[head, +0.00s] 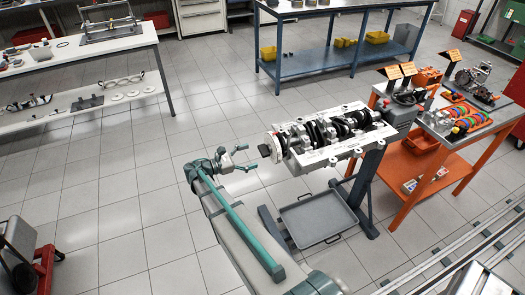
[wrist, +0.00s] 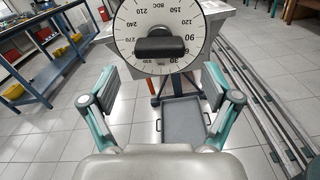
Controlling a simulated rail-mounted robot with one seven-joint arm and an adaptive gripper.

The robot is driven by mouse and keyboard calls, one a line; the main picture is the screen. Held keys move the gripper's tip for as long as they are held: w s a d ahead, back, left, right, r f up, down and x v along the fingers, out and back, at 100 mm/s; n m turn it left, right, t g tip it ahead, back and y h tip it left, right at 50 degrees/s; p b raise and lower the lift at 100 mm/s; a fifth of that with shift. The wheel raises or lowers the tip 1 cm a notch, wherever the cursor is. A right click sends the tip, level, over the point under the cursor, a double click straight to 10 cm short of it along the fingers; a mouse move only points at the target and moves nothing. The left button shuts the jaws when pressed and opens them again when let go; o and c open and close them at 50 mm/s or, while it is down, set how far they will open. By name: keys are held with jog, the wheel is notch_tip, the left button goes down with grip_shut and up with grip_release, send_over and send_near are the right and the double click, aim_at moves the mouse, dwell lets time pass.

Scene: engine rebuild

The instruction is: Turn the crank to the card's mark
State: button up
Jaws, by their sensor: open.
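The engine block (head: 345,140) with its crankshaft (head: 318,130) sits on a dark stand in the head view. At the crank's near end is a white degree wheel (head: 266,148). In the wrist view the wheel (wrist: 128,42) faces me, BDC near the top and 30 and 330 low, with a black bar handle (wrist: 160,46) across its lower middle. I cannot make out a pointer. My gripper (head: 249,157) is open and empty, apart from the wheel; its fingers (wrist: 160,88) spread to either side below the handle. Orange cards (head: 400,71) stand at the right; their writing is too small to read.
A grey tray (head: 284,218) lies low beneath the block. An orange cart (head: 399,195) with parts and coloured rings stands right of the block. A blue workbench (head: 300,72) is behind, and a white bench (head: 105,43) is at left.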

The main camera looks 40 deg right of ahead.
aim_at(263, 151)
jog(key=shift+p+x, duration=0.7)
jog(key=shift+x, duration=2.3)
jog(key=c, duration=1.2)
jog(key=shift+o, duration=0.2)
jog(key=shift+f+m+b, duration=0.15)
jog(key=shift+m+b, duration=0.25)
jog(key=shift+b, duration=0.15)
jog(key=shift+b, duration=0.35)
jog(key=m+b, duration=0.3)
jog(key=b, duration=0.1)
jog(key=shift+f, duration=0.15)
jog(key=m+b, duration=0.3)
jog(key=b, duration=0.1)
jog(key=shift+w+d+m, duration=0.1)
jog(key=shift+w+m, duration=0.05)
jog(key=shift+m, duration=0.15)
jog(key=m+b, duration=0.2)
jog(key=shift+r+b, duration=0.35)
